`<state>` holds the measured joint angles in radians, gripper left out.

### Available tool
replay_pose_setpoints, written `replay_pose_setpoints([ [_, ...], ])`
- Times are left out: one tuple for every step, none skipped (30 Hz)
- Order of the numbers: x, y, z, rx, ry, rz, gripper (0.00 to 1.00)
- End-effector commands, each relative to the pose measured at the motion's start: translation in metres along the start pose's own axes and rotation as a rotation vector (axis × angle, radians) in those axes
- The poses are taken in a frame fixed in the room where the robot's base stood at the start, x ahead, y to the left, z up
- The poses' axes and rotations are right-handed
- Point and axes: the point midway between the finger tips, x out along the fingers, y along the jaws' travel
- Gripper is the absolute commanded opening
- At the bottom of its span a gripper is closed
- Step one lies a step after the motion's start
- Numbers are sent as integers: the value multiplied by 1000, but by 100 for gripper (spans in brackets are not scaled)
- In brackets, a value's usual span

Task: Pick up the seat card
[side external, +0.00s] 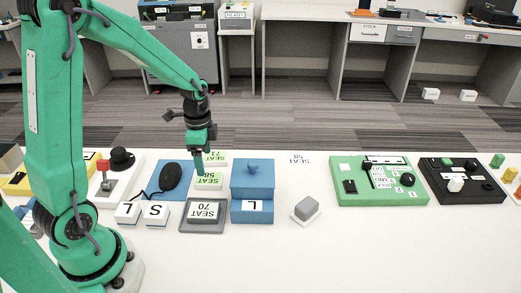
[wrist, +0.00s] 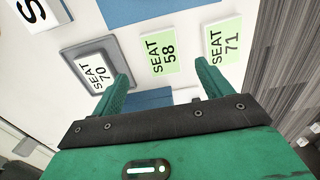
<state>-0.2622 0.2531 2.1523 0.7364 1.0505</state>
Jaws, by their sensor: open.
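Three seat cards lie in a row: a green SEAT 58 card (side external: 209,181), a green SEAT 71 card (side external: 215,157) behind it, and a whitish SEAT 70 card (side external: 203,211) on a grey tray (side external: 184,228) in front. The wrist view also shows SEAT 58 (wrist: 162,53), SEAT 71 (wrist: 223,41) and SEAT 70 (wrist: 91,72). My gripper (side external: 200,170) points down over the SEAT 58 card. In the wrist view my gripper (wrist: 162,72) is open and empty, with SEAT 58 showing between and beyond its fingers. Contact with the card cannot be told.

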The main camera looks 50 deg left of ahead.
Motion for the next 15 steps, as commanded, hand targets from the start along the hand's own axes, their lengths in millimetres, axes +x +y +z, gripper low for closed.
replay_pose_setpoints([
  [4,0,0,0,-1,3,78],
  [6,0,0,0,-1,2,78],
  [10,0,0,0,-1,2,78],
  [12,0,0,0,-2,3,78],
  [15,1,0,0,-2,3,78],
  [17,0,0,0,-1,2,78],
  [19,0,0,0,-1,1,78],
  [20,0,0,0,0,1,78],
  [22,0,0,0,0,1,78],
  [22,0,0,0,0,0,78],
  [22,0,0,-1,0,0,78],
  [22,0,0,-1,0,0,78],
  [22,0,-1,-1,0,0,78],
  [22,0,-1,-1,0,0,78],
  [23,0,-1,-1,0,0,78],
])
